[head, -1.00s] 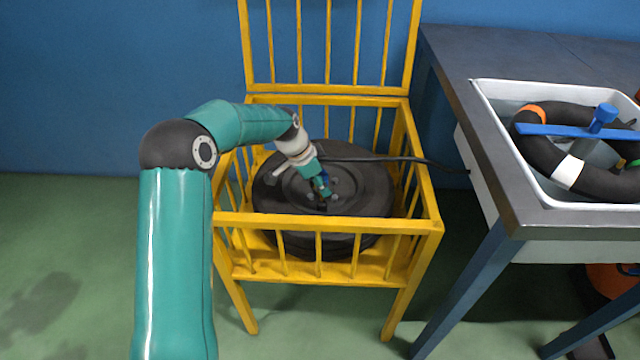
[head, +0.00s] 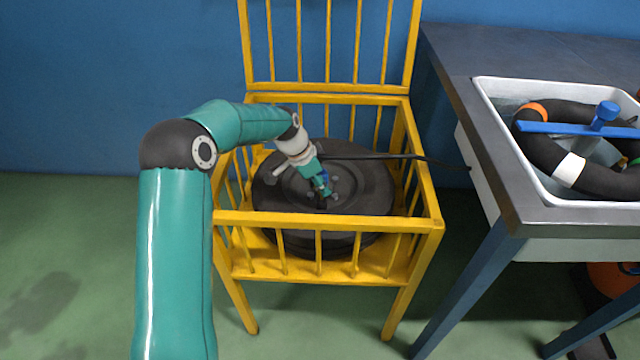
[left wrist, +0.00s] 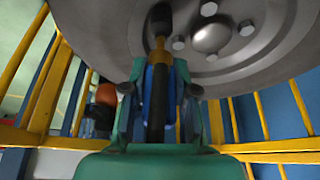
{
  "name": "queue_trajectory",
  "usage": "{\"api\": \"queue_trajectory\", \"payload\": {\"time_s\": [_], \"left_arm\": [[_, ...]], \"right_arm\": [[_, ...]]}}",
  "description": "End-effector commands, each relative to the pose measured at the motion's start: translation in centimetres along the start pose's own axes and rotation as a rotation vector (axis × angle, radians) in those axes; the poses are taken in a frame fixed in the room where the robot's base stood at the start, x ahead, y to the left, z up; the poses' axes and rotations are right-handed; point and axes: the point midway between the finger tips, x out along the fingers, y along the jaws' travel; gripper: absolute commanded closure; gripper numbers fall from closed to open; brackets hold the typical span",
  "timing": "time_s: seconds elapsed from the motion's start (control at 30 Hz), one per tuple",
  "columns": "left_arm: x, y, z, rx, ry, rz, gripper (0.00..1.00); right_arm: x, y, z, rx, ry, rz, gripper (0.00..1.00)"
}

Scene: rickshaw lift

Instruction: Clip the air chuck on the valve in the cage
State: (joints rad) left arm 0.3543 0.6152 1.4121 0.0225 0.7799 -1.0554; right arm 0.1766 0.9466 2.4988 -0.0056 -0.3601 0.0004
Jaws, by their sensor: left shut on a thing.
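The black wheel (head: 358,190) lies flat inside the yellow cage (head: 330,222), whose lid stands open at the back. My left gripper (head: 322,190) reaches down into the cage over the wheel's hub. It is shut on the air chuck, a blue body with a brass-coloured end (left wrist: 160,62), which shows between the fingers in the left wrist view. My right gripper is not in view.
A black hose (head: 400,157) runs from the chuck over the cage's right side towards the bench. The grey bench (head: 470,60) holds a white basin (head: 500,150) with a black inner tube (head: 545,150) and a blue bar across it. Green floor is free at left.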

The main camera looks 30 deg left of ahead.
Motion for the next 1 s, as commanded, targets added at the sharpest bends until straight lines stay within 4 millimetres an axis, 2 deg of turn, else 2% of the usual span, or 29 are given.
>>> {"api": "queue_trajectory", "payload": {"time_s": [1.0], "left_arm": [[0.77,-0.01,0.32,0.0,0.0,0.0,1.0]], "right_arm": [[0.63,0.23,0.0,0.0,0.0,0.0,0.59]]}}
